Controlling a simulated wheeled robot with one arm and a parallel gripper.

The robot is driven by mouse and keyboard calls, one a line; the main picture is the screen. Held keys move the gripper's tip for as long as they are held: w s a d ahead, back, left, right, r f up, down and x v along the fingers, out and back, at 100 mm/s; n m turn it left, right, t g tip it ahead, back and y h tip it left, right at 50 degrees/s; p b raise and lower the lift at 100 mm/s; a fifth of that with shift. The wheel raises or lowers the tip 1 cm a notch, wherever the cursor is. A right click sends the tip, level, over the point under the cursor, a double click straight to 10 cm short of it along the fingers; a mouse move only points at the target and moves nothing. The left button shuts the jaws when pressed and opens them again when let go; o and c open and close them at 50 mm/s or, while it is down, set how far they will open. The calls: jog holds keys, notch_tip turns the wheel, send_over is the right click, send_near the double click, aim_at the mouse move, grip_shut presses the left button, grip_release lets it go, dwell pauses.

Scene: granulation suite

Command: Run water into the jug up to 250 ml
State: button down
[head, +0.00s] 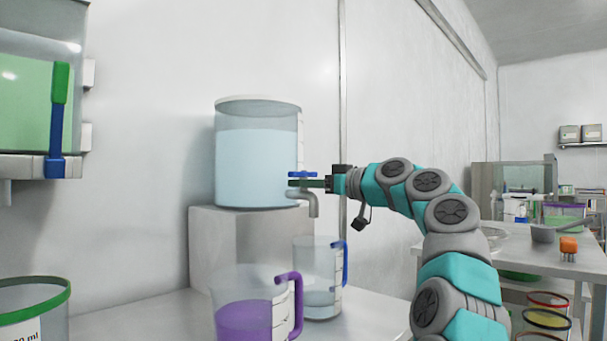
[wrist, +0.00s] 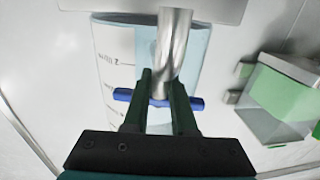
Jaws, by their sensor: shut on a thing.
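The clear water tank (head: 256,165) stands on a grey block and is filled with pale blue water. Its tap has a blue handle (head: 305,175) above a bent metal spout (head: 312,203). My gripper (head: 312,184) is shut on the tap handle; the wrist view shows the blue handle (wrist: 158,102) between the two dark fingers, with the spout (wrist: 175,45) just beyond. A clear jug with a blue handle (head: 318,265) stands upright below the spout, with some clear liquid low in it. Its graduation figures are too small to read. No stream is clearly visible.
A jug with a purple handle and purple liquid (head: 245,318) stands in front, partly overlapping the blue-handled jug. A green-rimmed container (head: 35,305) is at the lower left. A tank of green liquid (head: 28,105) hangs at upper left. A side table (head: 530,255) is at right.

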jog(key=shift+w+r+n+g+y+p, duration=0.15)
jog(key=shift+r+n+g+y+p, duration=0.4)
jog(key=shift+p, duration=0.55)
jog(key=shift+f+n+g+p, duration=0.35)
jog(key=shift+f+g+p, duration=0.1)
jog(key=shift+g, duration=0.1)
jog(key=shift+f, duration=0.1)
jog(key=c, duration=0.7)
grip_release()
jog(key=b+v, duration=0.1)
jog(key=v, duration=0.7)
jog(key=shift+a, duration=0.1)
jog(key=shift+c, duration=0.4)
